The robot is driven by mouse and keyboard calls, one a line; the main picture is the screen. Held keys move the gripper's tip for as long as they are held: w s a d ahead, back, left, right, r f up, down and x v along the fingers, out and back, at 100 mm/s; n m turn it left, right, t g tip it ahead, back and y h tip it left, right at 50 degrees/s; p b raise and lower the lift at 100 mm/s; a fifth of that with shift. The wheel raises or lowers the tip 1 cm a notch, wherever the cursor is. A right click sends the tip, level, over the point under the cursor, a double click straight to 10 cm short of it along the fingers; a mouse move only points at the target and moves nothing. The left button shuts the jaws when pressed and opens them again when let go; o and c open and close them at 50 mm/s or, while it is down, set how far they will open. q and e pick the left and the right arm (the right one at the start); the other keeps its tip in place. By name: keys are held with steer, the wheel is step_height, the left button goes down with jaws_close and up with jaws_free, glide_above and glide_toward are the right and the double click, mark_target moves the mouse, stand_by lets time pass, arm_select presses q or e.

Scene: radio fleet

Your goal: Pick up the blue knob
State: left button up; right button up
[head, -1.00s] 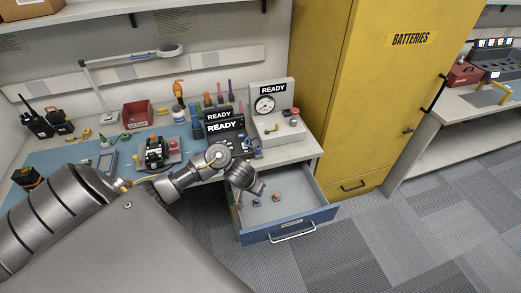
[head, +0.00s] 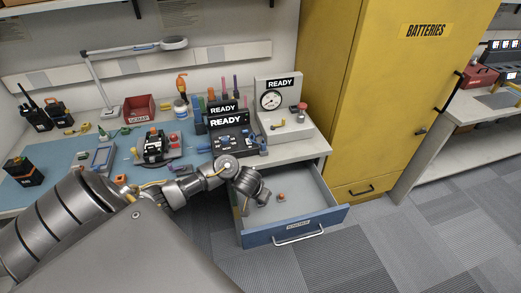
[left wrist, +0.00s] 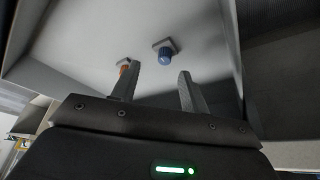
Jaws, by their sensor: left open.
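The blue knob (left wrist: 165,57) sits on a small grey square base on the floor of the open drawer, seen in the left wrist view beyond my fingertips. In the head view it is hidden by my left arm and gripper. My left gripper (left wrist: 156,78) is open and empty, with its fingers pointing into the drawer. The knob appears between the finger directions, apart from both. In the head view the gripper (head: 245,208) is over the left part of the drawer. My right gripper is not in view.
An orange knob (head: 281,196) lies in the drawer (head: 318,207), close to the blue one; the left finger partly covers it in the wrist view. The drawer walls surround the gripper. The workbench (head: 290,152) stands above and a yellow cabinet (head: 375,110) to the right.

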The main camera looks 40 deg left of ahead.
arm_select(q)
steer(key=shift+f, duration=0.25)
steer(key=x, duration=0.1)
steer(key=b+x, duration=0.1)
steer(key=x, duration=0.1)
steer(key=b+x, duration=0.1)
steer(key=shift+w+a+f, duration=0.2)
steer(key=shift+a+f, duration=0.1)
steer(key=shift+a, duration=0.1)
jaws_close()
